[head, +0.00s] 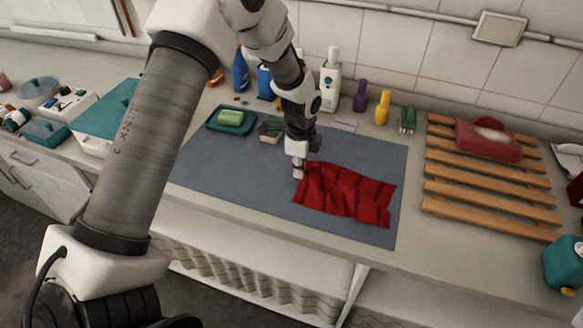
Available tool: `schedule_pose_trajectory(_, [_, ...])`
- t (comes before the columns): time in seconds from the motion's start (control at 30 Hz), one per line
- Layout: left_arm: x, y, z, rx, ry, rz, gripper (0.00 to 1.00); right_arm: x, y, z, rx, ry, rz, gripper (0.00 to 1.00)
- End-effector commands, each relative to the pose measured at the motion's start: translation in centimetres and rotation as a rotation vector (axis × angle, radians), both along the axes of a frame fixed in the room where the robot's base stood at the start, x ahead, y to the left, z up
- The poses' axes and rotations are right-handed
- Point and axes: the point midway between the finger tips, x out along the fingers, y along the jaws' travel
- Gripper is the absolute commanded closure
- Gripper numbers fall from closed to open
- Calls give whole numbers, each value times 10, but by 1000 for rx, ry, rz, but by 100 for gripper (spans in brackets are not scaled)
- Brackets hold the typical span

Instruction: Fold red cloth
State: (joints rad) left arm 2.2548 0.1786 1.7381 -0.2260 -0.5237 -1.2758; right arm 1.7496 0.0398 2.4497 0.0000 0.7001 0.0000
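The red cloth (350,194) with dark stripes lies rumpled on the right part of a blue-grey mat (236,182) on the counter. My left gripper (298,172) points down at the cloth's upper left corner. Its fingertips are at or very near the cloth edge. They are too small in the head view to tell whether they are open or hold the cloth. My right gripper is not in view.
A wooden slatted rack (480,189) with a red item (488,140) stands to the right. Bottles, including a white one (331,80), line the back wall. A green sponge (230,117) sits in a teal dish at the mat's back left. The mat's left part is clear.

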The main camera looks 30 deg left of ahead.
Motion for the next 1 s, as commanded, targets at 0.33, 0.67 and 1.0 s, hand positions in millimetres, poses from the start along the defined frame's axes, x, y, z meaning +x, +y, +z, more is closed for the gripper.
schedule_pose_trajectory(0.33, [17,-65,94,4,-4,-5,100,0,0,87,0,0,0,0])
schedule_pose_trajectory(0.67, [38,-156,81,2,-1,-6,100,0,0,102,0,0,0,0])
schedule_pose_trajectory(1.0, [50,-204,37,1,-3,-3,100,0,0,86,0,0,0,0])
